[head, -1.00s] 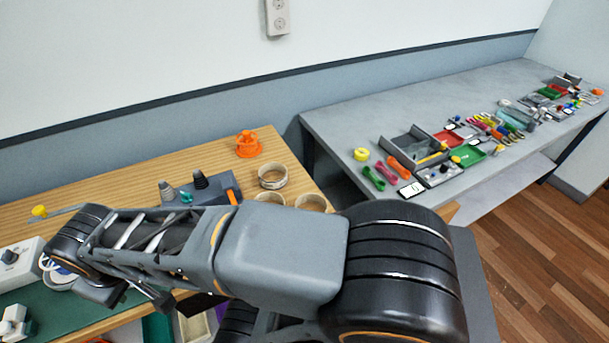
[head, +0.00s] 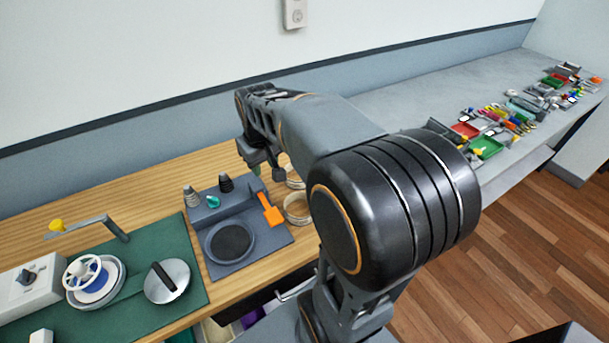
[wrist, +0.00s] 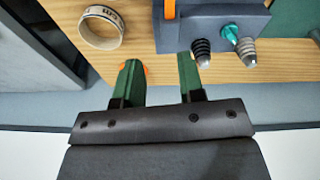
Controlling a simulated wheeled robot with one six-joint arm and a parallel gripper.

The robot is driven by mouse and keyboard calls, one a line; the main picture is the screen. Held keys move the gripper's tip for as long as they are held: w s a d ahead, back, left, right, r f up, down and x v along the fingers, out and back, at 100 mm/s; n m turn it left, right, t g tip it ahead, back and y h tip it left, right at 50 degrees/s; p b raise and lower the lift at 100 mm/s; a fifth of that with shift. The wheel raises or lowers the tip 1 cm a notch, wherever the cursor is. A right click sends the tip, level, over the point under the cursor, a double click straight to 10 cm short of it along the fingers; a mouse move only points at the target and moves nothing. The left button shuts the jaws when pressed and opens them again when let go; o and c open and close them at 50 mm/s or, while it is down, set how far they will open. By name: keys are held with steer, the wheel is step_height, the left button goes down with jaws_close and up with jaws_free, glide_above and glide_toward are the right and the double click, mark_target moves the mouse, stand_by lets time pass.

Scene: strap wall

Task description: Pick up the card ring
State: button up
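A pale tan ring with dark marks (wrist: 100,12) lies on the wooden table in the wrist view, up and left of my gripper's fingers. In the head view, two pale rings show partly behind my arm: a nearer one (head: 296,220) and a farther one (head: 294,184). I cannot tell which of them is the card ring. My gripper (wrist: 158,60) is open, its two green fingers apart with bare table seen between them. It is not touching a ring. In the head view it hangs above the table behind the grey stand, partly hidden by my arm.
A grey stand (head: 270,243) with cone-shaped pieces and an orange tool (head: 270,211) is close beside the rings. An orange item is mostly hidden behind one finger (wrist: 146,70). A green mat (head: 195,297) with a spool lies left. A grey bench (head: 400,100) runs right.

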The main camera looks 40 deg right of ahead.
steer(key=w+d+f+g, duration=0.2)
steer(key=w+d+f, duration=0.4)
steer(key=d, duration=0.4)
glide_above(287, 184)
step_height(287, 184, down, 7)
steer(key=shift+s+f, duration=0.1)
steer(key=shift+w+d+f+p, duration=0.1)
steer(key=shift+f+p, duration=0.2)
steer(key=shift+f, duration=1.25)
steer(key=shift+w+d+f+p, duration=0.1)
steer(key=shift+f+p, duration=0.2)
steer(key=shift+f, duration=1.25)
steer(key=shift+c, duration=0.3)
jaws_close()
